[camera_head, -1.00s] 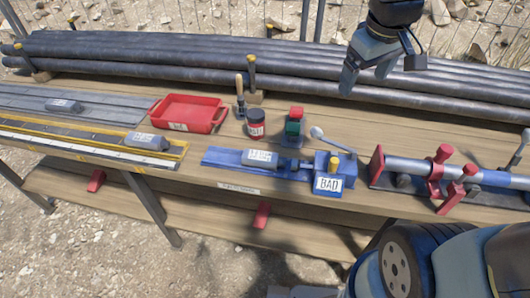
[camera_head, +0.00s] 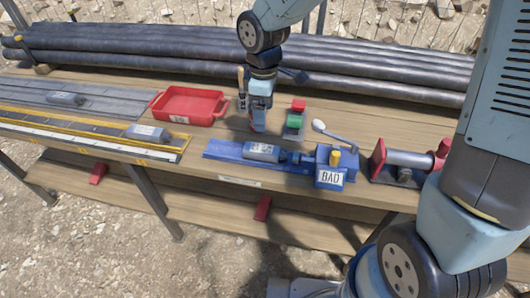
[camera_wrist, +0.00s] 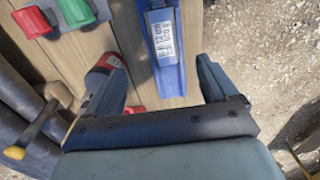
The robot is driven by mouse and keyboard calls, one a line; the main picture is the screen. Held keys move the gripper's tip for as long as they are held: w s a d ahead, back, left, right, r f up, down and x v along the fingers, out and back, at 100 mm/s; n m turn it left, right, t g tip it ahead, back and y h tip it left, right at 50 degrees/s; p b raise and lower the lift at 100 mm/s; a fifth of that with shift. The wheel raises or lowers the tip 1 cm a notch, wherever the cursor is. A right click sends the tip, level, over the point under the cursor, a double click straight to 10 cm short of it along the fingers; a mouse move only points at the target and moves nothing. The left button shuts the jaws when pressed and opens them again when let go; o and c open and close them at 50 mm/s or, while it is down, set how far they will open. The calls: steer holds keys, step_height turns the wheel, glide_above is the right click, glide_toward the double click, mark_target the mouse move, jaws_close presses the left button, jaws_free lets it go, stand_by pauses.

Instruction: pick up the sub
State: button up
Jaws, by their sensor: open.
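A grey labelled cylinder, the sub (camera_head: 262,152), lies in the blue fixture (camera_head: 222,149), whose block carries a BAD label. Two similar grey labelled cylinders lie further left, one on the grey plate (camera_head: 66,98) and one on the yellow-edged measuring rail (camera_head: 148,132). My gripper (camera_head: 258,122) is open and points down over the bench, behind the sub in the head view. In the wrist view, a label on a grey surface (camera_wrist: 162,28) shows in the blue fixture, ahead of my spread fingers (camera_wrist: 160,88). Nothing is between the fingers.
Red and green blocks (camera_head: 295,120) and a lever (camera_head: 338,138) stand to the right. A red tray (camera_head: 190,104) is at left. Long dark pipes (camera_head: 150,62) line the back.

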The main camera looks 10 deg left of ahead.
glide_above(263, 148)
step_height(263, 148, down, 8)
steer(key=shift+w+d+r, duration=0.1)
steer(key=shift+d, duration=0.05)
steer(key=shift+s+f, duration=0.2)
steer(key=shift+f, duration=2.45)
steer(key=shift+c, duration=0.4)
steer(key=c, duration=1.5)
jaws_close()
steer(key=shift+w+r, duration=0.1)
steer(key=shift+r, duration=0.05)
